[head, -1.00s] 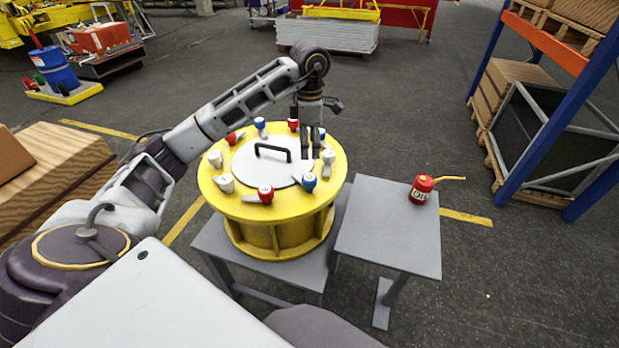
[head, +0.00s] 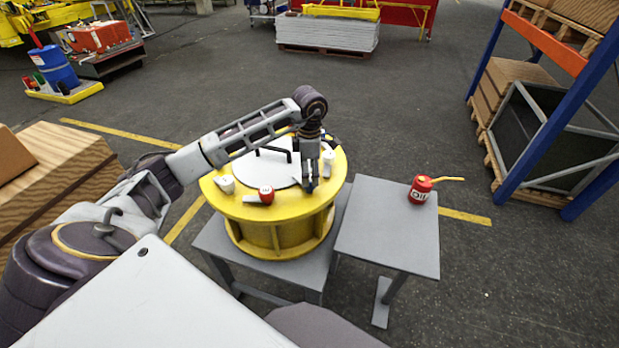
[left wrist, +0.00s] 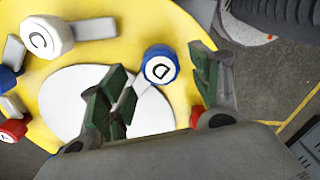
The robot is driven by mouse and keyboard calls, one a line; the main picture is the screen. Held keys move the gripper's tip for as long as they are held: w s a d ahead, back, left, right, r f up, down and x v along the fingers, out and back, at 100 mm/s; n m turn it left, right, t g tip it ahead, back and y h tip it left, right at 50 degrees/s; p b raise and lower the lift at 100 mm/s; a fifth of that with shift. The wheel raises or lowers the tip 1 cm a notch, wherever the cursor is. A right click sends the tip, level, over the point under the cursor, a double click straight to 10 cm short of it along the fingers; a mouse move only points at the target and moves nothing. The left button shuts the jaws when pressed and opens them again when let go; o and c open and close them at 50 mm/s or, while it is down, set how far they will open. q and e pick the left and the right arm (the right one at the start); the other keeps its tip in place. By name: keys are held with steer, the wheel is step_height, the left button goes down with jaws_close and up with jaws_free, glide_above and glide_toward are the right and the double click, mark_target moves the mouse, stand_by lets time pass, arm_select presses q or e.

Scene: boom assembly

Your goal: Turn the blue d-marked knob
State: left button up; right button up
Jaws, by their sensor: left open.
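The blue knob marked D (left wrist: 160,68) sits on the yellow round drum, between and just beyond the fingers in the left wrist view. In the head view my left gripper (head: 310,182) is over the drum's front right rim and mostly hides this knob. My left gripper (left wrist: 160,88) is open, its green-padded fingers on either side of the blue knob. I cannot tell whether they touch it. My right gripper is not in view.
Other knobs ring the drum: a white one marked C (left wrist: 45,37), a red one (head: 266,195) and a white one (head: 227,184). A grey table (head: 390,235) at the right holds a red oil can (head: 420,191). A rack (head: 545,110) stands at the far right.

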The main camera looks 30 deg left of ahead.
arm_select(q)
steer(key=shift+f, duration=1.7)
steer(key=shift+c, duration=0.5)
steer(key=c, duration=0.9)
